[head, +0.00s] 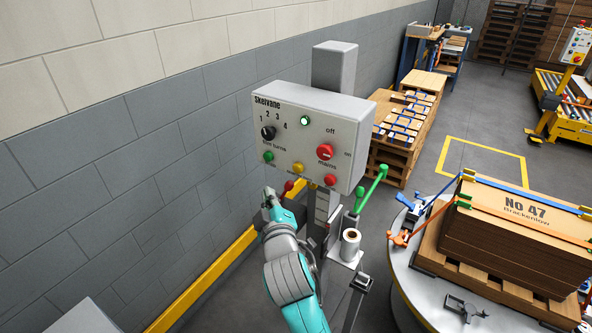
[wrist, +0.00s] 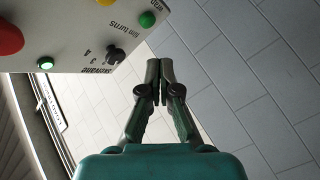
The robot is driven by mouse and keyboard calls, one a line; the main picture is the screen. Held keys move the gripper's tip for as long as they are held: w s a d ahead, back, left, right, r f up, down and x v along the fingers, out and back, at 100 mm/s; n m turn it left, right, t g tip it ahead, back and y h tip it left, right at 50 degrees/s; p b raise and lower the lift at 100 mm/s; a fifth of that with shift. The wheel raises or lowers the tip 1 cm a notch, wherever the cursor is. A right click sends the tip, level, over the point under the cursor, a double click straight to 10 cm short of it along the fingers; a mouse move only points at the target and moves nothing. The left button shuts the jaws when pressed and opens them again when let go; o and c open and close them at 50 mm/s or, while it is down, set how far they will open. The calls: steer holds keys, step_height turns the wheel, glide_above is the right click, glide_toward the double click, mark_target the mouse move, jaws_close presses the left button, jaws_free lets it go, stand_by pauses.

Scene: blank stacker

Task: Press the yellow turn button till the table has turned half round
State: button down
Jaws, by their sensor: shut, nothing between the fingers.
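The yellow turn button (head: 298,168) is on the lower front of a grey control box (head: 346,125) marked Skelvane. Its edge also shows at the top of the wrist view (wrist: 105,2). My gripper (head: 268,191) is below and left of the box in the head view. In the wrist view my gripper (wrist: 160,64) has its fingers together and empty, pointing past the box edge toward the block wall. It looks apart from the button. The round table (head: 406,277) stands at the right, bearing a strapped stack of boards (head: 505,239) on a pallet.
A green button (head: 269,157), a red button (head: 330,180), a red switch (head: 325,152), a black dial (head: 268,132) and a lit green lamp (head: 305,121) share the box. The wall (head: 150,180) is at left.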

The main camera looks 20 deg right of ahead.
mark_target(298, 168)
steer(key=w+d, duration=0.5)
steer(key=d, duration=0.2)
stand_by(0.3)
steer(key=shift+w+d, duration=0.1)
stand_by(1.3)
steer(key=shift+w+d, duration=0.15)
steer(key=shift+d, duration=0.1)
